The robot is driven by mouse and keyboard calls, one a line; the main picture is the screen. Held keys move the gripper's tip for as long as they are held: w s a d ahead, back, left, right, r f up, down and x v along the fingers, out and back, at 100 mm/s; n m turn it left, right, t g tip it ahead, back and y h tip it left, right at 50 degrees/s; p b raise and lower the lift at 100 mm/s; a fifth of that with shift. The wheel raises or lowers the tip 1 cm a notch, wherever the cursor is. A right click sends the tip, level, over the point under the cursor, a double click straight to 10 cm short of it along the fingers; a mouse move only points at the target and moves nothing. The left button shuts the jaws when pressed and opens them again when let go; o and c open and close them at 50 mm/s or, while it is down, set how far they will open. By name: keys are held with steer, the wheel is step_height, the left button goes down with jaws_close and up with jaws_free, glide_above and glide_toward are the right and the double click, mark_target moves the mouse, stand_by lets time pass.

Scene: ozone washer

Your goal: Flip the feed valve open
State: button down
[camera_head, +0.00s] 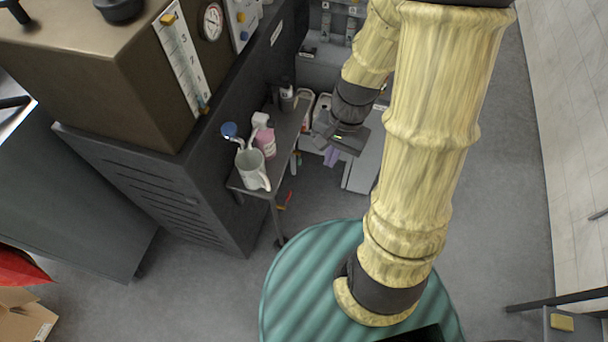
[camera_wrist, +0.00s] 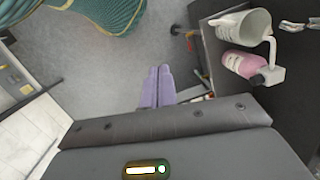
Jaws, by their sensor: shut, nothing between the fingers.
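My gripper (camera_wrist: 157,88) shows two purple fingers side by side, closed together with nothing between them. In the head view the fingers (camera_head: 331,157) hang low beyond the cart, to its right, well away from the tank (camera_head: 100,70). The brown tank at the upper left carries a white numbered level scale (camera_head: 183,60) with a yellow fitting (camera_head: 168,19) at its top and a small blue and yellow fitting (camera_head: 204,107) at its bottom. I cannot tell which part is the feed valve; no part is labelled as such. The wrist view does not show the tank.
A narrow dark cart (camera_head: 285,150) holds a white mug (camera_head: 252,170), a pink bottle (camera_head: 265,141) and a dark bottle (camera_head: 287,97). A round gauge (camera_head: 211,21) and a white panel (camera_head: 242,20) are beside the tank. Grey floor (camera_head: 200,280) is open in front.

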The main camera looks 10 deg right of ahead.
steer(key=w+a+f+m+y+b, duration=0.15)
steer(key=f+m+y+b, duration=0.35)
steer(key=f+m+b, duration=0.65)
steer(key=w+a+f+m+y+b, duration=0.1)
steer(key=w+f+m+y+b, duration=0.35)
steer(key=f, duration=1.15)
steer(key=w+d+f+m+t+b, duration=0.3)
steer(key=f+m+t+b, duration=0.3)
steer(key=f+m, duration=0.3)
steer(key=w+d+f+m+t+y+b, duration=0.1)
steer(key=w+d+f+m+t+b, duration=0.2)
steer(key=f+m+t+b, duration=0.4)
steer(key=w+f+m, duration=0.1)
steer(key=m, duration=0.4)
steer(key=shift+w+d+f, duration=0.2)
steer(key=shift+d+f, duration=0.2)
steer(key=shift+y, duration=0.25)
steer(key=w+a+b, duration=0.2)
steer(key=w+a, duration=0.3)
steer(key=w, duration=0.5)
steer(key=shift+w+b, duration=0.2)
steer(key=shift+b, duration=0.2)
